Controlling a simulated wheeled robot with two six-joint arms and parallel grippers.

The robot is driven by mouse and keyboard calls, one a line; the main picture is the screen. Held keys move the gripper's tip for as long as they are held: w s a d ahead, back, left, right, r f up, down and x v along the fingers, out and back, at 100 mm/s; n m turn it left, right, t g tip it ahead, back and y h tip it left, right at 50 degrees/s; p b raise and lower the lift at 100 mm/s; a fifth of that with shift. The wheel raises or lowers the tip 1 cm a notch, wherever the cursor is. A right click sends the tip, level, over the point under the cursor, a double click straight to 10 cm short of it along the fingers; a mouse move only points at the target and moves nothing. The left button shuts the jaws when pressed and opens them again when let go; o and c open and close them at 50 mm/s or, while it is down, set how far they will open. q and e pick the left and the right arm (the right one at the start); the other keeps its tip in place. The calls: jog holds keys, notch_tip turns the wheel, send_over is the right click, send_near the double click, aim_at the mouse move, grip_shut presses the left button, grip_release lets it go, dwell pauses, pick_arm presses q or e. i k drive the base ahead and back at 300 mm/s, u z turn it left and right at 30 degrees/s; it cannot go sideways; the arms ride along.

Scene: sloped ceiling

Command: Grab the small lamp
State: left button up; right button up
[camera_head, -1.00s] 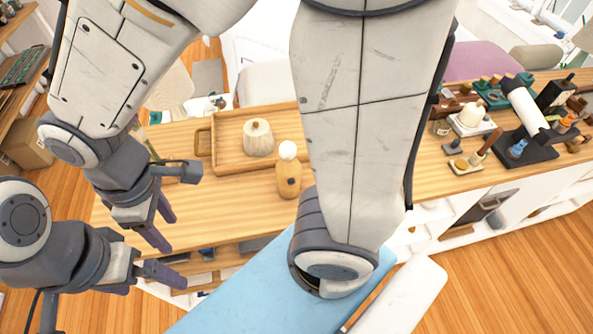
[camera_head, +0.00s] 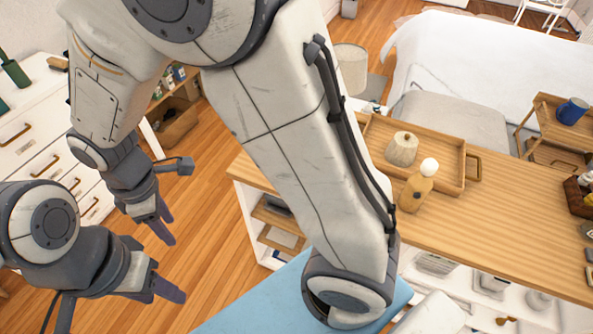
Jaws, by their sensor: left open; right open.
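A lamp with a cream shade (camera_head: 350,68) shows behind my raised arm, beyond the wooden table; its lower part is partly hidden. A small wooden object with a white ball top (camera_head: 416,187) stands on the table at the tray's front edge; I cannot tell if it is a lamp. My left gripper (camera_head: 160,289) is open and empty at the lower left. My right gripper (camera_head: 163,222) is open and empty just above it in the picture. Both are over the floor, well left of these things.
A wooden tray (camera_head: 448,180) on the table (camera_head: 500,225) holds a ribbed cream jar (camera_head: 402,148). A white drawer chest (camera_head: 55,150) stands at left. A bed (camera_head: 480,55) and a blue mug (camera_head: 572,111) are at right. My large arm link crosses the middle and hides part of the table.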

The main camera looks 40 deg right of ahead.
aim_at(421, 180)
jog(key=u, duration=0.85)
jog(key=i, duration=0.85)
jog(key=z, duration=3.45)
jog(key=i, duration=0.5)
jog(key=z, duration=0.05)
